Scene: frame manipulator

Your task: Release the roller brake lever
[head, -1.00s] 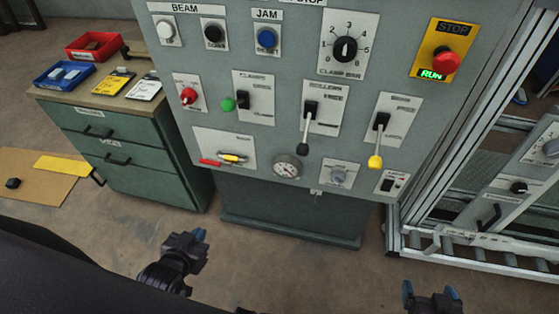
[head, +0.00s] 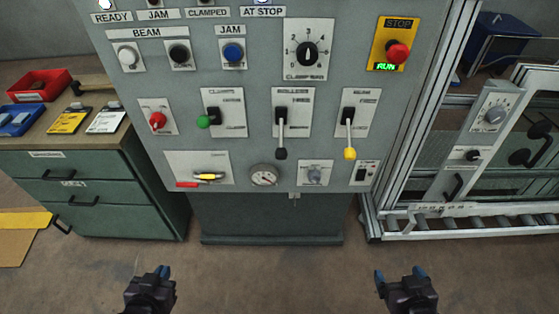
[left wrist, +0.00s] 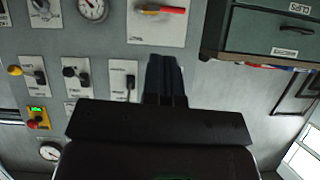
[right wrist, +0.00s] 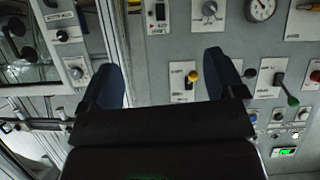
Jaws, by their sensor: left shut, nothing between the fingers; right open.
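The grey control panel (head: 255,105) carries three levers. The middle lever (head: 281,135), on a plate whose label seems to read ROLLER, has a black knob and points down. The lever to its left has a green knob (head: 203,122); the one to its right has a yellow knob (head: 349,153) and points down. My left gripper (head: 163,272) is shut and empty, low in front of the panel; its fingers show in the left wrist view (left wrist: 165,78). My right gripper (head: 400,274) is open and empty, also low and apart from the panel. In the right wrist view a finger partly covers the middle lever.
A green drawer cabinet (head: 95,190) with red and blue trays stands at the left. A metal-framed machine with rollers (head: 470,223) stands at the right. Buttons, a dial (head: 307,54) and a red stop button (head: 398,53) surround the levers. The floor before the panel is clear.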

